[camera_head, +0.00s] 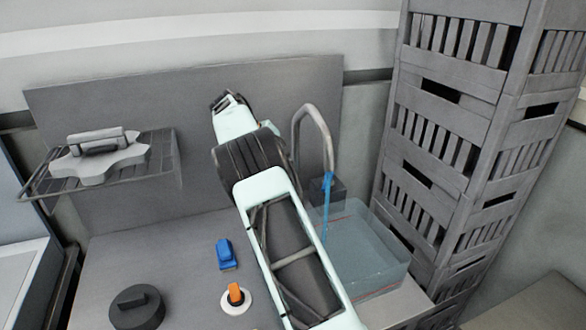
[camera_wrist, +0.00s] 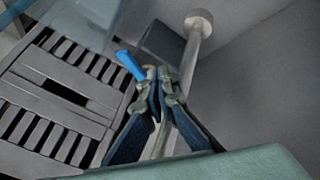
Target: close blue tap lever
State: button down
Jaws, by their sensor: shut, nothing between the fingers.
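The blue tap lever (camera_head: 327,183) is on a dark block at the foot of the grey curved tap (camera_head: 327,130), over the clear basin's back edge. In the wrist view the lever (camera_wrist: 131,66) points up and left, just left of my gripper (camera_wrist: 159,73). My gripper is shut and empty, its fingertips close together. The tap's pipe (camera_wrist: 191,58) passes behind the fingers. I cannot tell whether a fingertip touches the lever. In the head view my arm covers the middle, and my fingers are not clearly seen.
The clear basin (camera_head: 377,238) stands right of my arm, beside tall stacked grey crates (camera_head: 432,125). A wire shelf (camera_head: 160,170) holds a grey object at left. A blue switch (camera_head: 227,254), an orange knob (camera_head: 236,294) and a dark round knob (camera_head: 137,307) sit on the counter.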

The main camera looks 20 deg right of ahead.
aim_at(327, 181)
jog(key=s+d+f+p, duration=0.1)
jog(key=d+f+p, duration=0.1)
jog(key=d+f, duration=0.4)
jog(key=shift+s+d+f, duration=0.15)
jog(key=shift+s+d, duration=0.05)
jog(key=shift+d, duration=0.9)
jog(key=shift+b, duration=0.3)
